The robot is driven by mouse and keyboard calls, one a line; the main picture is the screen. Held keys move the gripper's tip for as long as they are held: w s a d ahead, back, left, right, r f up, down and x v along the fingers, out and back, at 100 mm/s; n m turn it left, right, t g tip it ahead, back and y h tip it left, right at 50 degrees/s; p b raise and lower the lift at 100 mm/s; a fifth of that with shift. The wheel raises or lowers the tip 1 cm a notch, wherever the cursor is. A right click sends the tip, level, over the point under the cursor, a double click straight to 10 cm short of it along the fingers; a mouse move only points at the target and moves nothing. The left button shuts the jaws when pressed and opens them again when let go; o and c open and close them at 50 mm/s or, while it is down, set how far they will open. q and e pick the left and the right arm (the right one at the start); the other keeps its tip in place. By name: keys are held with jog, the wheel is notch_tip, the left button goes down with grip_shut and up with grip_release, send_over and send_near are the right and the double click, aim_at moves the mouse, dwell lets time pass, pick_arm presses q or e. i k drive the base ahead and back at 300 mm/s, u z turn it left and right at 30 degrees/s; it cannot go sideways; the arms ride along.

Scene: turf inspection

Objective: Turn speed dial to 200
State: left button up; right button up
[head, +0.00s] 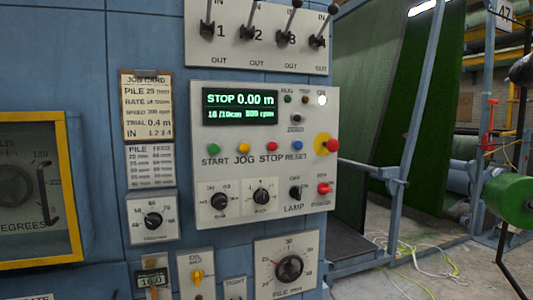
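The control panel (265,155) is a pale grey box on a blue machine front. In its lower part are two small black dials on white plates, a left dial (219,201) and a right dial (261,196). Their labels and scale numbers are too small to read, so I cannot tell which one is the speed dial or where it points. The green-lit display (240,107) reads STOP 0.00 m, with a smaller line ending in rpm whose number is unclear. Neither of my grippers is in view.
Coloured buttons (244,148) and a red stop knob (327,145) sit above the dials. A lamp switch (295,192) is right of them. Below is a large pile dial (289,268); left is another dial (153,219). Levers (257,33) project above.

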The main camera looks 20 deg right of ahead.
aim_at(219, 201)
jog(key=z, duration=2.2)
jog(key=i, duration=1.85)
jog(key=u, duration=2.9)
